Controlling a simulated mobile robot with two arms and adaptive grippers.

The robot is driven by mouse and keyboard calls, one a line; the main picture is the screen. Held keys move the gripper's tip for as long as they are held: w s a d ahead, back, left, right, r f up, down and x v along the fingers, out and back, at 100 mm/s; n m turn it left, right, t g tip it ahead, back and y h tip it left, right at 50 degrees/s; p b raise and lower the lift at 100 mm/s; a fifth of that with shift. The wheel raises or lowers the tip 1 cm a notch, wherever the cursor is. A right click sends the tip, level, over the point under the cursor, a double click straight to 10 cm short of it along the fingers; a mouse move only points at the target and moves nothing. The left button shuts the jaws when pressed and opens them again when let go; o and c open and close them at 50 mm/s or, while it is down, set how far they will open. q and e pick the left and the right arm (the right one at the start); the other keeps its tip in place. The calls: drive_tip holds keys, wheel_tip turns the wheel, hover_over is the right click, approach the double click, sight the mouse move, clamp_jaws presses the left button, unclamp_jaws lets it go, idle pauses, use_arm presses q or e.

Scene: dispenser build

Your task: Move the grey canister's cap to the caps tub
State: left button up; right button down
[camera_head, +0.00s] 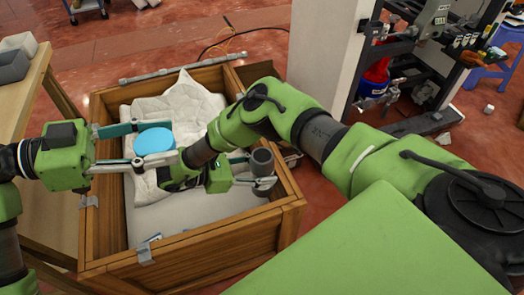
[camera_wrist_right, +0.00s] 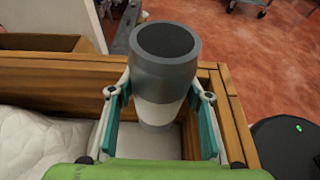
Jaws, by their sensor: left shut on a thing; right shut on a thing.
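A light blue round cap (camera_head: 154,139) is between the teal-padded fingers of my left gripper (camera_head: 152,145), which is shut on it above the wooden crate. My right gripper (camera_head: 259,171) is shut on the grey canister (camera_head: 262,158) at the right side of the crate. In the right wrist view the canister (camera_wrist_right: 164,62) stands between both fingers, its dark round top uncovered and its lower part pale. Two small tubs stand on the table at far left, a dark grey tub (camera_head: 13,66) and a lighter tub (camera_head: 20,40); I cannot tell which is for caps.
The wooden crate (camera_head: 215,245) holds a white quilted cloth (camera_head: 185,98) and has a pale floor. The wooden table (camera_head: 38,88) with the tubs is left of the crate. A white pillar (camera_head: 325,50) and a cluttered rack stand behind at the right.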

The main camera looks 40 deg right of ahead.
wheel_tip(320, 180, down, 11)
drive_tip(key=b, duration=0.5)
drive_tip(key=shift+b, duration=0.4)
drive_tip(key=shift+f+b, duration=1.5)
drive_tip(key=shift+f, duration=0.55)
drive_tip(key=shift+f, duration=0.2)
drive_tip(key=c, duration=1.1)
unclamp_jaws()
